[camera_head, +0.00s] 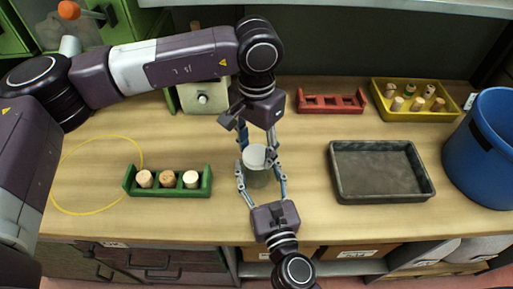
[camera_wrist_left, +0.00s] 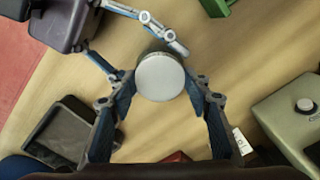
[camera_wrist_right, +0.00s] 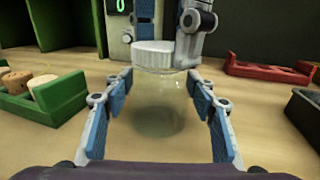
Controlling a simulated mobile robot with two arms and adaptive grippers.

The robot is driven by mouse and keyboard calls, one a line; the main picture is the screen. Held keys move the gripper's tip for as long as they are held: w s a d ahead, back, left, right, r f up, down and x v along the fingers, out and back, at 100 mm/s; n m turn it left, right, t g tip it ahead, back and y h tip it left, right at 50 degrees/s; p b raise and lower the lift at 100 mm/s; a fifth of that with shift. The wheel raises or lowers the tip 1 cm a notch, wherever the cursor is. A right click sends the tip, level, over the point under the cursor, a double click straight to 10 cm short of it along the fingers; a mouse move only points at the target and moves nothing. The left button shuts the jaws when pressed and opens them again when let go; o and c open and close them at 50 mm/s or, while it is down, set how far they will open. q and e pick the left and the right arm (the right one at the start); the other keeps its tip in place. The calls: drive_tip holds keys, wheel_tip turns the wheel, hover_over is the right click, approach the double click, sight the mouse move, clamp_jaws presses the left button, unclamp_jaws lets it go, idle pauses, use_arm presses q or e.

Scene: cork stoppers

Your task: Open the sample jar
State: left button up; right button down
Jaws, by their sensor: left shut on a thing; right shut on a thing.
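The sample jar (camera_head: 258,181) is a clear, greenish glass jar standing upright on the wooden table. Its round white lid (camera_head: 254,155) sits at its top; the lid also shows in the left wrist view (camera_wrist_left: 160,77) and the right wrist view (camera_wrist_right: 152,54). My left gripper (camera_wrist_left: 163,88) comes from above and behind and is shut on the lid, one finger on each side. My right gripper (camera_wrist_right: 155,90) comes from the front edge and is shut on the glass body. I cannot tell whether the lid is seated or slightly lifted.
A green rack (camera_head: 168,190) with three corks stands left, beside a yellow ring (camera_head: 84,213). A dark tray (camera_head: 386,197) lies right. A red rack (camera_head: 332,112), a yellow crate (camera_head: 415,114) with several corks, and a blue bin (camera_head: 480,150) stand farther back and right.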

use_arm(q)
drive_tip(key=n, duration=0.8)
drive_tip(key=shift+n, duration=0.3)
drive_tip(key=n, duration=1.3)
drive_tip(key=shift+r+n, duration=0.1)
drive_tip(key=shift+n, duration=0.3)
drive_tip(key=n, duration=0.6)
drive_tip(key=shift+n, duration=0.3)
drive_tip(key=n, duration=2.4)
